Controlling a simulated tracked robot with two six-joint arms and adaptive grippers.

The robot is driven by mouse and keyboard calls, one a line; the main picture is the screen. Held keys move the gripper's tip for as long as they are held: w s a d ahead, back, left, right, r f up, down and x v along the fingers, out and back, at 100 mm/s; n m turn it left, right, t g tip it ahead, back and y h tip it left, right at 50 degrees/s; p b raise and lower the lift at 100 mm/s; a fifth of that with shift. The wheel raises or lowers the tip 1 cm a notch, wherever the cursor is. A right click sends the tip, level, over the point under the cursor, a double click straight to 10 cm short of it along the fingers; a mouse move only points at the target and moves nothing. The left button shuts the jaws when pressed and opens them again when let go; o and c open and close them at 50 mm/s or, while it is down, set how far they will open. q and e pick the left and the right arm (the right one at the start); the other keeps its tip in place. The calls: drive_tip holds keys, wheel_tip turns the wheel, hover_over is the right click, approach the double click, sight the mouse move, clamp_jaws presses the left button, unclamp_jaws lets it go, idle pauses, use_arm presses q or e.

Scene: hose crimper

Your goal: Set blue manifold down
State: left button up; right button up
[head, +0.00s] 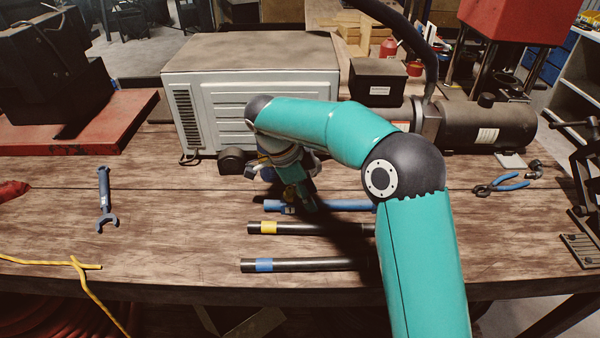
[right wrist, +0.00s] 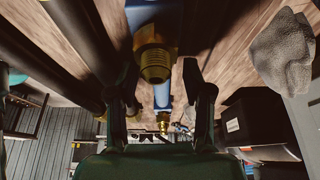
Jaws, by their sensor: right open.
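The blue manifold (head: 345,205) lies lengthwise across the wooden bench, behind two dark hoses, and appears to rest on the wood. Part of it is hidden by my right gripper and arm. In the right wrist view the manifold (right wrist: 162,95) shows with brass threaded fittings, the nearest one large in the upper middle. My right gripper (head: 298,200) is over the manifold, pointing down. In the right wrist view its open fingers (right wrist: 160,108) stand on either side of the manifold. My left gripper is not in view.
A yellow-banded hose (head: 310,229) and a blue-banded hose (head: 305,265) lie in front. A grey cabinet (head: 255,95) stands behind. A blue wrench (head: 105,200) lies left, blue-handled pliers (head: 505,183) right. A grey cloth (right wrist: 283,50) shows in the right wrist view. The left bench middle is clear.

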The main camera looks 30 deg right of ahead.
drive_tip(key=p+v, duration=0.1)
drive_tip(key=v, duration=0.9)
drive_tip(key=shift+r, duration=0.1)
